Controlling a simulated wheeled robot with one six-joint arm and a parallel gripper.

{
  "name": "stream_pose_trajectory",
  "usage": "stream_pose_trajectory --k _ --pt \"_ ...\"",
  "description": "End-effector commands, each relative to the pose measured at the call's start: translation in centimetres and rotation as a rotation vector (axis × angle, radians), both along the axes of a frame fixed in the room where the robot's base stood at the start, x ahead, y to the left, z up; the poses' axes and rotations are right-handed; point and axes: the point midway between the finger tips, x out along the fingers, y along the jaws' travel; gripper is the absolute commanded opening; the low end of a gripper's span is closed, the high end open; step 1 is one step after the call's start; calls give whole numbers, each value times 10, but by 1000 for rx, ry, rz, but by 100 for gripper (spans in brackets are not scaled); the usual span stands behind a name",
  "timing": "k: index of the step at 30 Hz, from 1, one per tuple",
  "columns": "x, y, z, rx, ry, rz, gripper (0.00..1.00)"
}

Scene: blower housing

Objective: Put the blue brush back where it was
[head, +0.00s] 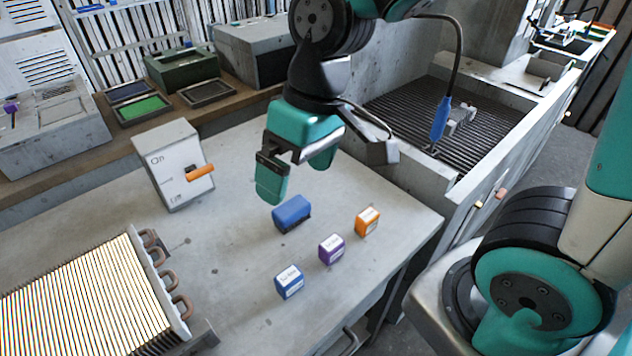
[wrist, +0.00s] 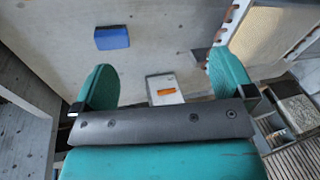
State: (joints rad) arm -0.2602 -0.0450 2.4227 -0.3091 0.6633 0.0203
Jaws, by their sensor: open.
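The blue brush, as far as I can tell, is the larger blue block (head: 292,213) with a dark side, lying on the grey table. It also shows in the wrist view (wrist: 112,37), at the upper left, beyond the left finger. My gripper (head: 295,182) is open and empty above the table, close to the blue block but apart from it. In the wrist view both teal fingers of my gripper (wrist: 163,65) are spread with nothing between them. Small blue (head: 289,282), purple (head: 332,249) and orange (head: 367,221) blocks with labels too small to read stand nearby.
A white box (head: 175,168) with an orange handle (head: 200,172) stands left of my gripper. A finned coil (head: 90,295) fills the table's lower left. A green tray (head: 143,108) sits on the back shelf. A blue-handled tool (head: 440,118) hangs over a slatted bay at right.

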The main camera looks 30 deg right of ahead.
Motion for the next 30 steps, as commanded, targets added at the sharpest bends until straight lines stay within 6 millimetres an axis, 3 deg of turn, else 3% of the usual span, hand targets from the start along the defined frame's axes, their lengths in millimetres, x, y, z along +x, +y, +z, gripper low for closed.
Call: stream_pose_trajectory --k 3,6,9,30 --pt "-44 6 23 66 -29 91 100" --pt "-66 9 31 96 -40 144 100" --pt "-76 12 34 109 -43 168 100" --pt "-76 12 34 110 -43 169 100"
